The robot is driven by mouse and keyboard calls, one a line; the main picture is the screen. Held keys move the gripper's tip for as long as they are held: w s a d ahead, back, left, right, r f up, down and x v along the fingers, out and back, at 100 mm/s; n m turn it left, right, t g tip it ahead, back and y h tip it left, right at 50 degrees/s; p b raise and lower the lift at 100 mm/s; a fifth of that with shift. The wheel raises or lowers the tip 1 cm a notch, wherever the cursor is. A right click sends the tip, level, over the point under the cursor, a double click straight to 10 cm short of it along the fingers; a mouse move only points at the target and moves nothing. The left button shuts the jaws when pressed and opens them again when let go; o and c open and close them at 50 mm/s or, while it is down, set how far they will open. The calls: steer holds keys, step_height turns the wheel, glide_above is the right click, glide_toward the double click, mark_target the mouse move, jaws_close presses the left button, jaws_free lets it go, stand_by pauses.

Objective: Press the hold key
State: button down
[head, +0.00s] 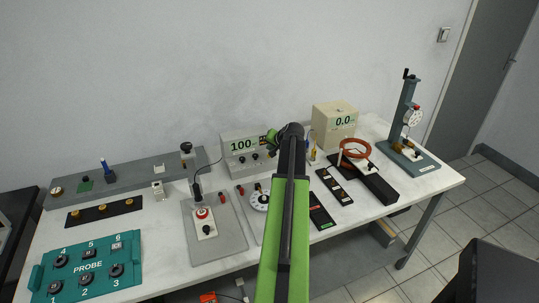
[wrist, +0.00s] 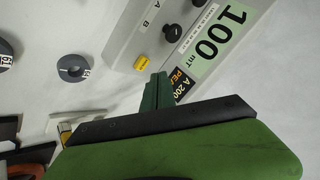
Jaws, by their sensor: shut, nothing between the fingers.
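A grey meter (head: 240,150) stands against the wall with a green display reading 100. In the wrist view the same meter (wrist: 125,40) fills the top, with its display (wrist: 215,42) marked mT. A small yellow key (wrist: 141,62) sits on its face near the lower edge; no hold lettering can be read on it. My gripper (wrist: 160,78) is shut and empty. Its green fingertips appear just beside the yellow key in the wrist view; whether they touch the meter, I cannot tell.
Two black knobs (wrist: 172,33) are on the meter face. A teal PROBE panel (head: 100,250) lies front left.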

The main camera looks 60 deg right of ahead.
step_height(320, 180, up, 4)
steer(key=p, duration=0.3)
steer(key=shift+r, duration=0.1)
stand_by(0.6)
